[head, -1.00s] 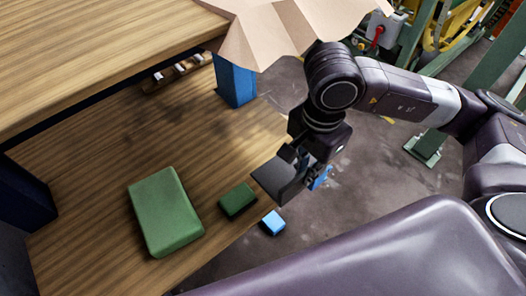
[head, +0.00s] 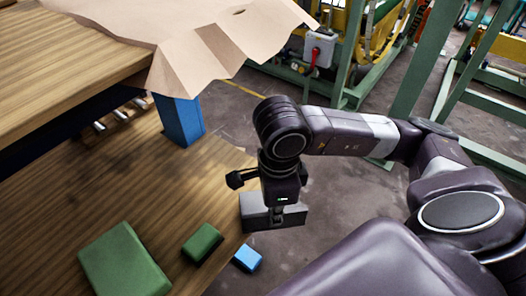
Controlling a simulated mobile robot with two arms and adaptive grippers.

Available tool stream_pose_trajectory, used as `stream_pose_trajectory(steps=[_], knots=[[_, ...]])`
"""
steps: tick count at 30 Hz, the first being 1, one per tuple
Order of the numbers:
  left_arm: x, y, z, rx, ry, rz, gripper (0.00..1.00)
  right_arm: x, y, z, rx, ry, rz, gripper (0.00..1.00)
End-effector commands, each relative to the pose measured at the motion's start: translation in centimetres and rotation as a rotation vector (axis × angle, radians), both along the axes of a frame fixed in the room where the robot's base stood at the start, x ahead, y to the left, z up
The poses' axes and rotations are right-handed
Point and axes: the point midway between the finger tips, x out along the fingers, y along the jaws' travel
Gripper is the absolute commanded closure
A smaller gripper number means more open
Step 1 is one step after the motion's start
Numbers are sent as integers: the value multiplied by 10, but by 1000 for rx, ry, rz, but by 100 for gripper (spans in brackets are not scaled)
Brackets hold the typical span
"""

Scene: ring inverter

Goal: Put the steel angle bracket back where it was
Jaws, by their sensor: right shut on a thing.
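My right gripper (head: 279,210) is shut on the steel angle bracket (head: 256,211), a grey piece with flat faces. It holds the bracket near the right edge of the lower wooden surface (head: 185,185), beyond the small green block. The fingers partly cover the bracket, and I cannot tell whether it touches the surface. My left gripper is not in view.
A large green block (head: 124,262), a small green block (head: 203,242) and a blue block (head: 248,258) lie at the bottom. A blue post (head: 180,121) and a draped tan sheet (head: 190,45) stand behind. Clear wood lies left of the gripper.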

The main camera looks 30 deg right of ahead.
Motion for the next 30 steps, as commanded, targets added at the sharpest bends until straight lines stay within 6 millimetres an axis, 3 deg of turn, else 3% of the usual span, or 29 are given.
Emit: stream_pose_trajectory(steps=[18,30], knots=[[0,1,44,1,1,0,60,104,38,8,5,-11,0,100],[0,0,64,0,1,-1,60,156,57,7,4,-12,2,100]])
